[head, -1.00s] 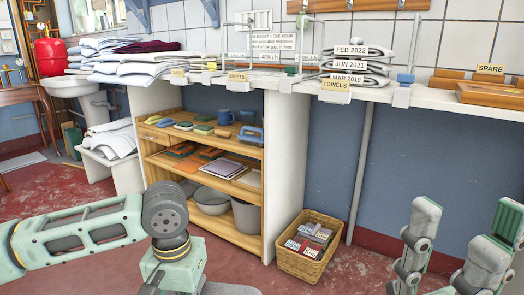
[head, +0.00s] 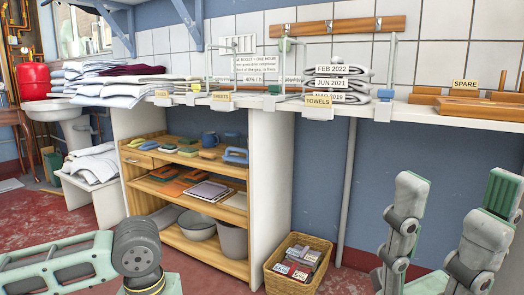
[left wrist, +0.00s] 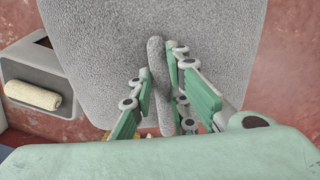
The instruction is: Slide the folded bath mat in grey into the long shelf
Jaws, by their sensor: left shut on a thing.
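The grey bath mat (left wrist: 95,60) fills the top of the left wrist view, with a raised ridge running down its middle. My left gripper (left wrist: 158,72) is shut on the grey bath mat at this ridge. The long white shelf (head: 440,119) runs along the tiled wall, with tags reading SHEETS, TOWELS and SPARE. My right gripper (head: 445,225) is empty, its fingers wide apart, low at the right in front of the blue wall.
Folded linen (head: 120,90) is piled at the shelf's left end. Folded grey pieces (head: 340,86) lie between upright dividers behind the TOWELS tag. A wooden rack (head: 190,242) and a wicker basket (head: 277,284) stand below. A cream roll (left wrist: 33,95) lies in a grey holder.

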